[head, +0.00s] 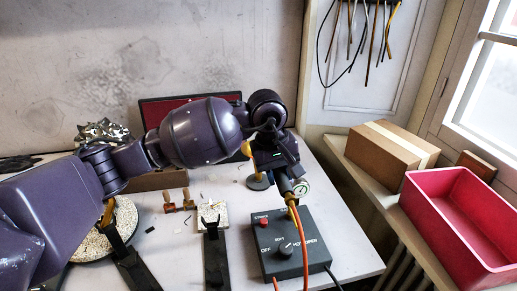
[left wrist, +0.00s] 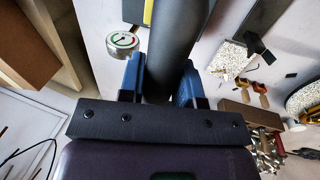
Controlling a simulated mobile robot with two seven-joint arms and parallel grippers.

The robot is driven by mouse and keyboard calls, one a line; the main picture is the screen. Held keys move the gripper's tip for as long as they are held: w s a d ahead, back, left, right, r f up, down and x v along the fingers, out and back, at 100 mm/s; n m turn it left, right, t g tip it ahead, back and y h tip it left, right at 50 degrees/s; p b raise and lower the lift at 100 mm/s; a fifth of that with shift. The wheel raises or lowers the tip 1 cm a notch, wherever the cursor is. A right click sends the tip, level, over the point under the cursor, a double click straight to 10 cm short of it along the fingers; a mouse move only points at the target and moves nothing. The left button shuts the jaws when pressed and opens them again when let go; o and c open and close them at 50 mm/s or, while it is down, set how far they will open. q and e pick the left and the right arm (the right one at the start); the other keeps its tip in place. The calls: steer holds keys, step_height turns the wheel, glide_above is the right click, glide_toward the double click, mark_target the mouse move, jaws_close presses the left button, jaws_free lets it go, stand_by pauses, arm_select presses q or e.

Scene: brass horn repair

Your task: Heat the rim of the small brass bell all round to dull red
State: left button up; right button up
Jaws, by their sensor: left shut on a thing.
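My left gripper (head: 273,160) is shut on a torch-like tool with a thick dark handle; the handle (left wrist: 172,45) lies between its two blue fingers in the left wrist view. A brass-coloured tip (head: 246,148) shows left of the gripper; no flame is visible. A round speckled pad (head: 122,216) lies at the left, partly hidden by my left arm. A small brass-coloured piece (head: 107,212) shows on it; I cannot tell whether it is the bell. My right gripper is not in view.
A dark control box (head: 288,262) with a knob and red button stands at the front. Two black bars (head: 127,262) reach in from the front edge, one to a pale speckled block (head: 219,214). A red bin (head: 462,235) and cardboard box (head: 390,150) stand at right.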

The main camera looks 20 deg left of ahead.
arm_select(q)
steer(key=shift+w, duration=0.1)
steer(key=w+b, duration=0.1)
steer(key=w+d+b, duration=0.1)
steer(key=w+d, duration=0.1)
steer(key=w, duration=0.1)
steer(key=shift+d+b, duration=0.1)
steer(key=shift+b, duration=0.3)
stand_by(0.4)
stand_by(0.5)
stand_by(0.4)
stand_by(0.3)
steer(key=shift+w, duration=0.15)
